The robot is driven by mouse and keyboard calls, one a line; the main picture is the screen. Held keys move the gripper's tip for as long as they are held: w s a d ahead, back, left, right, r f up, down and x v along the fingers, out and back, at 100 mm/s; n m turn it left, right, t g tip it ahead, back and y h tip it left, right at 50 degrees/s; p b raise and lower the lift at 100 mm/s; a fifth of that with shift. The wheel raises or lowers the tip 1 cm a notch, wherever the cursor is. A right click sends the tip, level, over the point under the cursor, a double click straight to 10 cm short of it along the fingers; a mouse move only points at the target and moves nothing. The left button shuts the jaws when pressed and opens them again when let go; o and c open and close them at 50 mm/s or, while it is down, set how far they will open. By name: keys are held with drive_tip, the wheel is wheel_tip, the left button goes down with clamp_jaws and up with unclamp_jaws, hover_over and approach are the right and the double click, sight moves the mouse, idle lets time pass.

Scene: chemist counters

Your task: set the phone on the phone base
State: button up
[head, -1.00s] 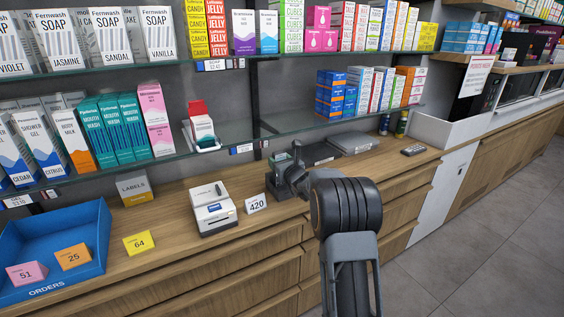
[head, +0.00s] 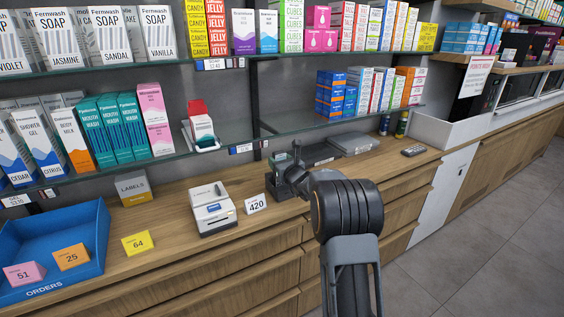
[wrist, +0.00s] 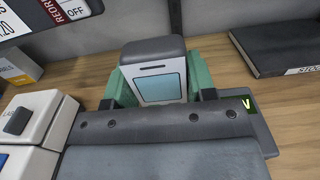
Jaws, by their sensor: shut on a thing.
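The phone (wrist: 160,82) is a light grey handset with a dark rounded top and a pale blue screen. In the wrist view it stands between the green pads of my gripper (wrist: 158,88), which is shut on it. In the head view my gripper (head: 287,174) is low over the counter behind the 420 card, and the phone is hard to make out. A dark unit with a lit green display (wrist: 250,112), perhaps the phone base, lies just right of the gripper, partly hidden by it. I cannot tell whether the phone touches it.
A white label printer (head: 211,210) and a 420 card (head: 256,204) stand left of my gripper. A flat dark binder (wrist: 280,48) lies to the right. A glass shelf with boxes hangs above the counter. A blue orders tray (head: 95,235) is far left.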

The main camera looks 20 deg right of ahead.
drive_tip(key=shift+f+b, duration=0.6)
drive_tip(key=shift+b, duration=0.05)
drive_tip(key=o, duration=0.7)
drive_tip(key=shift+s+d+b, duration=0.2)
drive_tip(key=shift+s+b, duration=0.45)
drive_tip(key=shift+s, duration=1.2)
drive_tip(key=shift+s+d+b, duration=0.2)
drive_tip(key=shift+s+b, duration=0.45)
drive_tip(key=shift+s, duration=1.2)
drive_tip(key=shift+s+d+b, duration=0.2)
drive_tip(key=shift+s+b, duration=0.45)
drive_tip(key=shift+s, duration=1.2)
